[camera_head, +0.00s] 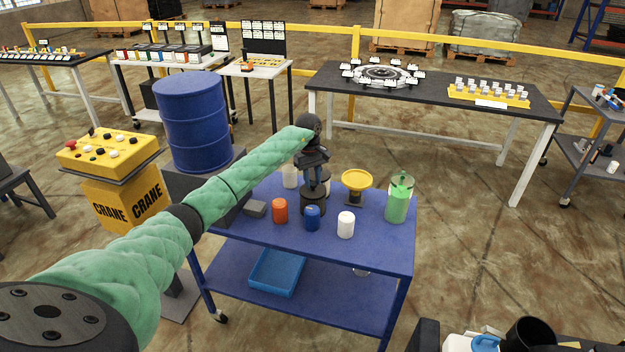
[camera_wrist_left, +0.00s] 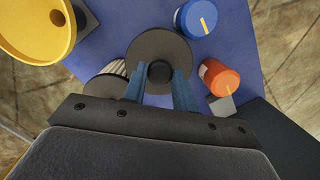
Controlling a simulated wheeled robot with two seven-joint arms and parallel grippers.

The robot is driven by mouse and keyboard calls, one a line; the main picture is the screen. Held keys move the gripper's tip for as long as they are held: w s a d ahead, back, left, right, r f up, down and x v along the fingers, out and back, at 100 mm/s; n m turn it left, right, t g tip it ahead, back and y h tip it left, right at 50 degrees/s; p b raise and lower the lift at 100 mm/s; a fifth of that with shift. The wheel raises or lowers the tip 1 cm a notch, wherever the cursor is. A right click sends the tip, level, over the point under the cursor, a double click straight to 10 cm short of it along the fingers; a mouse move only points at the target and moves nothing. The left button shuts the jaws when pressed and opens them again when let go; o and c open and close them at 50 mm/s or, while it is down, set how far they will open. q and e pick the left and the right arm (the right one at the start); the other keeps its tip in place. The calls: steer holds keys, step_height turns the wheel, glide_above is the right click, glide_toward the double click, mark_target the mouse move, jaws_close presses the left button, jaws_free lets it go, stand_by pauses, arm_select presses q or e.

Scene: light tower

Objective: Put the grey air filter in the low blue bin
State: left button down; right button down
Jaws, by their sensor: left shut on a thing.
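My left gripper (camera_head: 314,178) is over the top of the blue cart, pointing down. In the left wrist view its blue fingers (camera_wrist_left: 160,88) are shut on the knob of a dark grey round thing, which I take to be the grey air filter (camera_wrist_left: 150,46). In the head view this filter (camera_head: 313,204) is under the gripper; I cannot tell whether it touches the cart top. A pleated cylinder (camera_wrist_left: 113,70) with a dark cap is close beside it, partly hidden. The low blue bin (camera_head: 277,272) sits on the cart's lower shelf, looking empty. My right gripper is out of view.
On the cart top (camera_head: 375,240) stand an orange jar (camera_head: 280,211), a blue jar (camera_head: 312,218), a white jar (camera_head: 346,225), a yellow funnel (camera_head: 357,184) and a green container (camera_head: 398,198). A blue drum (camera_head: 192,120) stands to the left. The lower shelf right of the bin is mostly clear.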

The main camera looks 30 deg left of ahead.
arm_select(q)
steer(key=c, duration=1.1)
jaws_free()
steer(key=shift+r, duration=0.15)
